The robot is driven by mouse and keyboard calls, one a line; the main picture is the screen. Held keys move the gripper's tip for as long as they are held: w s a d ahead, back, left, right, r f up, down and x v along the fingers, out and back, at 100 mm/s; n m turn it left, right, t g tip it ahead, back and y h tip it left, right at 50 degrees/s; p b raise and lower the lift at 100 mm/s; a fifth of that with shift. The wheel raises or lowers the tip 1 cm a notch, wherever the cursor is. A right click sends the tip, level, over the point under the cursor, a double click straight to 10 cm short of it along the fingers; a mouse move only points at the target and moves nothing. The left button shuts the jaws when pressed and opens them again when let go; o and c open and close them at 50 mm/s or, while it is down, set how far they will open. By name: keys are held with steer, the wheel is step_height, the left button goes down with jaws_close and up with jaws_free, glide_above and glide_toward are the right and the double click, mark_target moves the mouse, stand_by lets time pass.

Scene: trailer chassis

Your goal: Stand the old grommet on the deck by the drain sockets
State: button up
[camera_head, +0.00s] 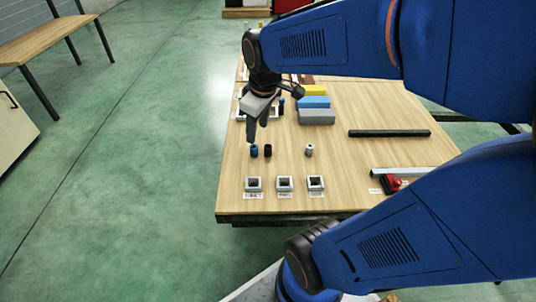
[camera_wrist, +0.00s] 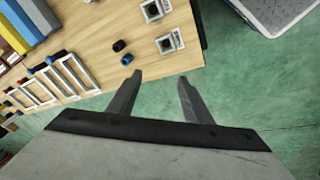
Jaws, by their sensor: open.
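Three small cylindrical pieces stand on the wooden deck (camera_head: 340,175) behind the drain sockets: a blue one (camera_head: 254,150), a black one (camera_head: 268,150) and a pale grey one (camera_head: 309,150). I cannot tell which is the old grommet. The drain sockets are three square grey frames, left (camera_head: 254,184), middle (camera_head: 285,184) and right (camera_head: 316,183), with labels in front. My gripper (camera_head: 251,138) is open and empty, pointing down near the deck's left edge. In the wrist view the blue piece (camera_wrist: 127,59) and black piece (camera_wrist: 119,45) lie beyond the fingertips (camera_wrist: 160,79), outside the jaws.
A rack of pale frames (camera_wrist: 56,82) stands farther back, partly behind my gripper. Yellow (camera_head: 314,90), blue (camera_head: 313,102) and grey (camera_head: 317,117) blocks stand right of it. A black bar (camera_head: 389,133) and a red tool (camera_head: 391,184) lie rightward. Deck between is clear.

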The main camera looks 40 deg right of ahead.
steer(key=s+a+r+m+t, duration=0.1)
steer(key=s+a+m, duration=0.3)
steer(key=s, duration=0.8)
steer(key=shift+a+m+t, duration=0.4)
steer(key=shift+m, duration=0.2)
